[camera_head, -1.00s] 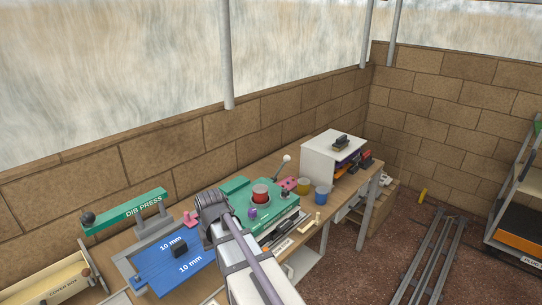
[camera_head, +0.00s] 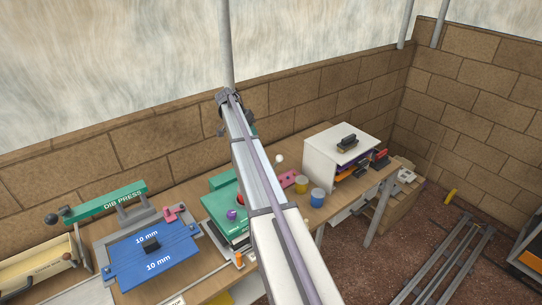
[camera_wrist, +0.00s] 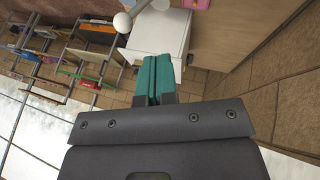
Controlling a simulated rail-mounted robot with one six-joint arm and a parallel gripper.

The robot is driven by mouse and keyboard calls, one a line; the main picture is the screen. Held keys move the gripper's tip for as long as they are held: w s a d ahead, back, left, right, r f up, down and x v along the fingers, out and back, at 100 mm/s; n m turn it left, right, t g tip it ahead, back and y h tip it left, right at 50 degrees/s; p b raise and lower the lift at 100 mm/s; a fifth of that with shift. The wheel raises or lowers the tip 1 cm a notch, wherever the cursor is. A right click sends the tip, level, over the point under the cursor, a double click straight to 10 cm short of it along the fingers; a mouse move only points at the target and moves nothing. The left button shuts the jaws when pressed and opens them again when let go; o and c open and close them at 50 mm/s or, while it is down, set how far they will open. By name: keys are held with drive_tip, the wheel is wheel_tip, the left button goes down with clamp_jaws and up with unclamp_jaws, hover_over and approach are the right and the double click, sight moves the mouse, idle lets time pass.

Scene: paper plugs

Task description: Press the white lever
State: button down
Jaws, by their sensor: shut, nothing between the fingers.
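The white lever is a white ball (camera_head: 279,158) on a thin stem behind the green machine on the bench. In the head view my arm hides most of the stem. In the wrist view its white ball (camera_wrist: 122,22) and a bit of grey rod show at the top, beyond my fingers and a little left of them. My gripper (camera_wrist: 155,60) has teal fingers, shut together with nothing between them. It is apart from the ball in the picture. In the head view my arm reaches up over the bench and the fingers are mostly hidden.
The green machine (camera_head: 217,203) sits beneath my arm. A pink block (camera_head: 288,178), yellow pot (camera_head: 302,184) and blue pot (camera_head: 317,197) stand right of it. A white cabinet (camera_head: 319,160) stands farther right. The green dib press (camera_head: 112,202) is at left, by the wall.

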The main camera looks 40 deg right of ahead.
drive_tip(key=s+b+x, duration=0.2)
drive_tip(key=b+x, duration=0.8)
drive_tip(key=x, duration=0.3)
drive_tip(key=shift+s+r, duration=0.3)
drive_tip(key=shift+s, duration=0.1)
